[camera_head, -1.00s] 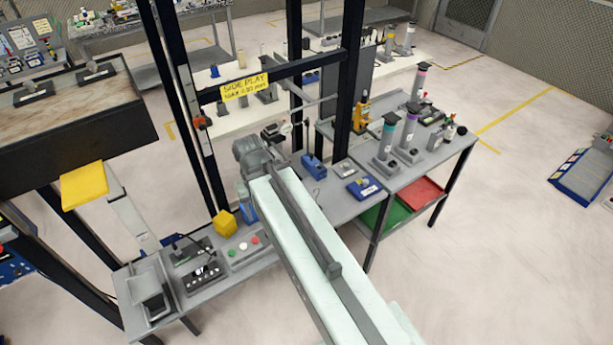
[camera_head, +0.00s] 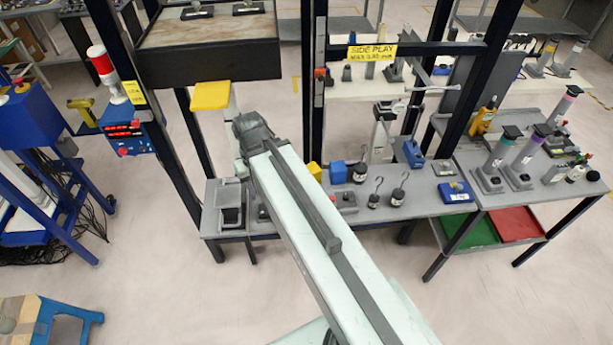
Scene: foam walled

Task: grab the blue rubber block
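A small blue block (camera_head: 338,172) stands on the grey workbench, just right of a yellow block (camera_head: 314,171). My arm reaches up and left from the bottom of the picture. My gripper (camera_head: 247,130) is at its far end, left of the blue block in the picture and apart from it. The fingers are too small and hidden by the arm to show whether they are open or shut. The arm covers part of the bench left of the yellow block.
The grey bench (camera_head: 420,203) carries hooked weights (camera_head: 375,195), a blue tool (camera_head: 412,152) and several upright cylinders (camera_head: 495,158). Dark posts (camera_head: 312,90) rise behind the block. A yellow panel (camera_head: 211,96) is near my gripper. Open floor lies in front.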

